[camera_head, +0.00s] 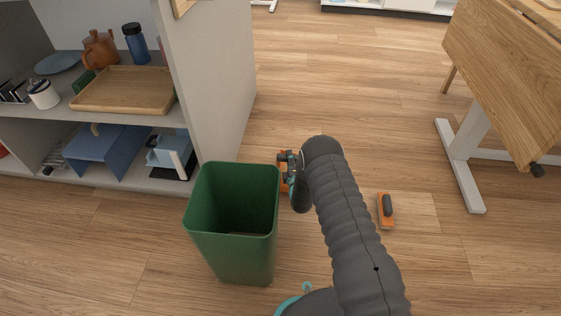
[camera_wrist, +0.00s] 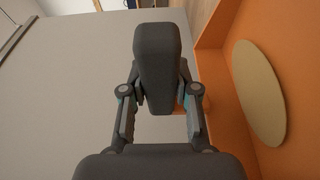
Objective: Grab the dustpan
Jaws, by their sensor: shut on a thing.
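The orange dustpan (camera_wrist: 230,100) fills the right side of the wrist view, with a pale oval patch on its flat face. A dark grey block, seemingly its handle (camera_wrist: 157,60), stands between the fingers of my gripper (camera_wrist: 160,103). My gripper is shut on it. In the head view, my gripper (camera_head: 291,161) is just right of the green bin, and only small orange parts of the dustpan (camera_head: 283,157) show around it. The arm and gripper hide the rest. I cannot tell whether the dustpan touches the floor.
The open-topped green bin (camera_head: 240,246) stands close to the left of my gripper. An orange brush with a dark handle (camera_head: 386,208) lies on the floor to the right. A grey shelf unit (camera_head: 212,80) stands left, and a wooden table (camera_head: 510,75) right. Floor between them is mostly clear.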

